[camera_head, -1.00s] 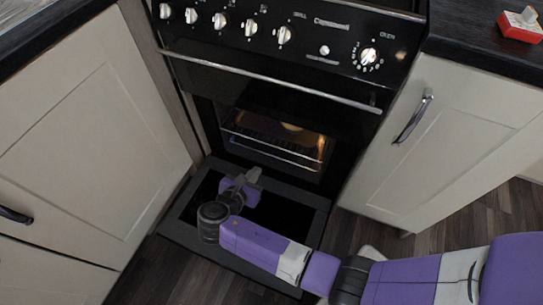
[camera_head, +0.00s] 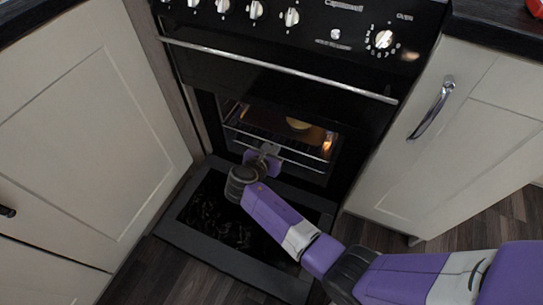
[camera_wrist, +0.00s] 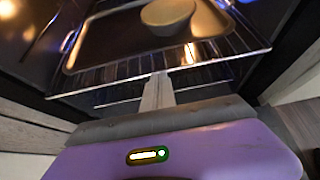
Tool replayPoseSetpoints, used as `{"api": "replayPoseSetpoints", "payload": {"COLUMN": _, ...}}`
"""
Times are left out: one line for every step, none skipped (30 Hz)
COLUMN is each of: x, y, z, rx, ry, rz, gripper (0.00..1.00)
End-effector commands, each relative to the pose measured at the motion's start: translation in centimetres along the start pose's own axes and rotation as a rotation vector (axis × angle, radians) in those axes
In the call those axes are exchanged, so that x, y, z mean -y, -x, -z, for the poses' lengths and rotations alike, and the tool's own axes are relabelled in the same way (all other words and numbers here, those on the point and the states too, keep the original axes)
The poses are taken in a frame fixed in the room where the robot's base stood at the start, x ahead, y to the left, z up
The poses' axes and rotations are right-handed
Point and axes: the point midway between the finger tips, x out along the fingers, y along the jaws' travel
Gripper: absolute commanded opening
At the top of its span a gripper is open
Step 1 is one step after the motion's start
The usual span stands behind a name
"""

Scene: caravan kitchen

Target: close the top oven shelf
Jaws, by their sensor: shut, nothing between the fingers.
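The oven's lower door (camera_head: 190,245) hangs open, folded down flat toward the floor. Inside the lit cavity, the top shelf (camera_wrist: 232,52) is a wire rack carrying a dark tray (camera_wrist: 115,38) with a round, pale dish or food item (camera_wrist: 168,14). The tray also shows in the head view (camera_head: 262,122). My gripper (camera_head: 270,150) is at the oven opening, in front of the rack. In the wrist view its shut, empty fingers (camera_wrist: 158,88) overlap the rack's front wires; I cannot tell whether they touch. My wrist hides part of the opening in the head view.
A second wire shelf (camera_wrist: 125,100) lies below the top one. The upper oven door's handle bar (camera_head: 280,70) runs across above the opening. Cream cupboards stand close on the left (camera_head: 85,140) and right (camera_head: 465,135). The wooden floor (camera_head: 375,235) shows at the right.

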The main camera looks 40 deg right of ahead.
Motion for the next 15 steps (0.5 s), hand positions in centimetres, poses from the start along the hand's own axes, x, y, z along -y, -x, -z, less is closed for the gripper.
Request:
{"api": "replayPoseSetpoints", "payload": {"x": 0.0, "y": -0.1, "z": -0.1, "rx": 0.0, "ry": 0.0, "rz": 0.0, "gripper": 0.0}}
{"api": "replayPoseSetpoints", "payload": {"x": 0.0, "y": -0.1, "z": -0.1, "rx": 0.0, "ry": 0.0, "rz": 0.0, "gripper": 0.0}}
{"api": "replayPoseSetpoints", "payload": {"x": 0.0, "y": 0.0, "z": -0.1, "rx": 0.0, "ry": 0.0, "rz": 0.0, "gripper": 0.0}}
{"api": "replayPoseSetpoints", "payload": {"x": 0.0, "y": 0.0, "z": -0.1, "rx": 0.0, "ry": 0.0, "rz": 0.0, "gripper": 0.0}}
{"api": "replayPoseSetpoints", "payload": {"x": 0.0, "y": 0.0, "z": -0.1, "rx": 0.0, "ry": 0.0, "rz": 0.0, "gripper": 0.0}}
{"api": "replayPoseSetpoints", "payload": {"x": 0.0, "y": 0.0, "z": -0.1, "rx": 0.0, "ry": 0.0, "rz": 0.0, "gripper": 0.0}}
{"api": "replayPoseSetpoints", "payload": {"x": 0.0, "y": 0.0, "z": -0.1, "rx": 0.0, "ry": 0.0, "rz": 0.0, "gripper": 0.0}}
{"api": "replayPoseSetpoints", "payload": {"x": 0.0, "y": 0.0, "z": -0.1, "rx": 0.0, "ry": 0.0, "rz": 0.0, "gripper": 0.0}}
{"api": "replayPoseSetpoints", "payload": {"x": 0.0, "y": -0.1, "z": -0.1, "rx": 0.0, "ry": -0.001, "rz": 0.001, "gripper": 0.0}}
{"api": "replayPoseSetpoints", "payload": {"x": 0.0, "y": -0.3, "z": -0.3, "rx": 0.0, "ry": -0.001, "rz": 0.001, "gripper": 0.0}}
{"api": "replayPoseSetpoints", "payload": {"x": 0.0, "y": -0.6, "z": -0.5, "rx": 0.0, "ry": -0.001, "rz": 0.002, "gripper": 0.0}}
{"api": "replayPoseSetpoints", "payload": {"x": 0.0, "y": -1.1, "z": -0.9, "rx": 0.001, "ry": -0.002, "rz": 0.004, "gripper": 0.0}}
{"api": "replayPoseSetpoints", "payload": {"x": 0.0, "y": -1.6, "z": -1.2, "rx": 0.001, "ry": -0.003, "rz": 0.004, "gripper": 0.0}}
{"api": "replayPoseSetpoints", "payload": {"x": 0.0, "y": -2.1, "z": -1.5, "rx": 0.001, "ry": -0.003, "rz": 0.005, "gripper": 0.0}}
{"api": "replayPoseSetpoints", "payload": {"x": 0.0, "y": -2.6, "z": -1.8, "rx": 0.001, "ry": -0.002, "rz": 0.004, "gripper": 0.0}}
